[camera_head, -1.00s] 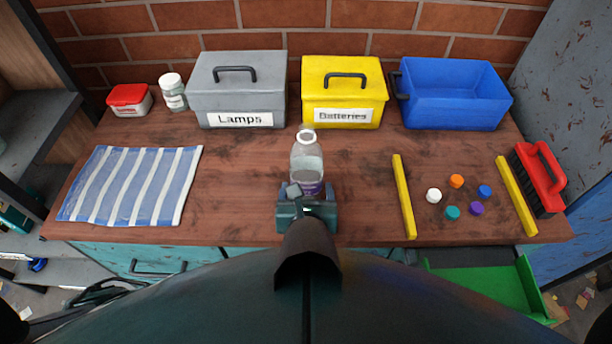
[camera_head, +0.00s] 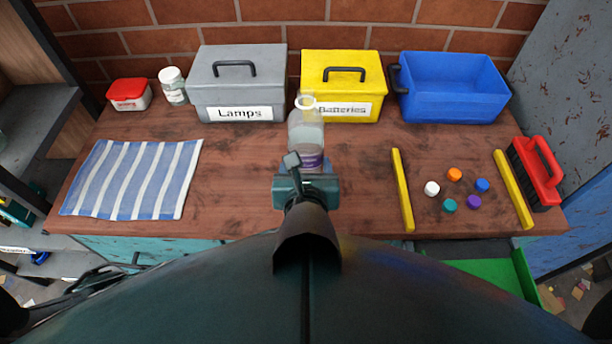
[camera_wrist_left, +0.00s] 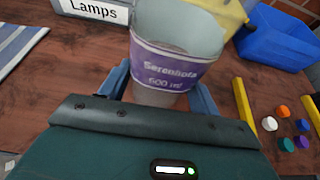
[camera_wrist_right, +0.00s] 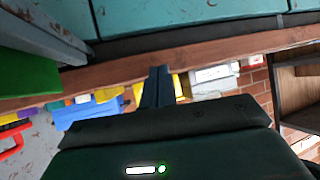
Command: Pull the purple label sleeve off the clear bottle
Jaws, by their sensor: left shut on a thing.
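The clear bottle (camera_head: 306,133) stands upright in front of the yellow box in the head view, with a white ring at its neck. The purple label sleeve (camera_head: 311,160) is around its lower part. In the left wrist view the sleeve (camera_wrist_left: 172,67) reads "Serenhota 600 ml", and a short clear stretch of bottle (camera_wrist_left: 155,97) shows below it. My left gripper (camera_head: 306,176) is shut on the bottle low down, one finger on each side, just below the sleeve. My right gripper (camera_wrist_right: 158,82) shows only in its own wrist view, fingers together and empty, below the table's edge.
A grey Lamps box (camera_head: 237,88), a yellow Batteries box (camera_head: 343,85) and an open blue bin (camera_head: 455,92) line the back. A striped cloth (camera_head: 132,180) lies left. Several coloured caps lie between two yellow bars (camera_head: 402,190) (camera_head: 513,190), beside a red brush (camera_head: 537,172).

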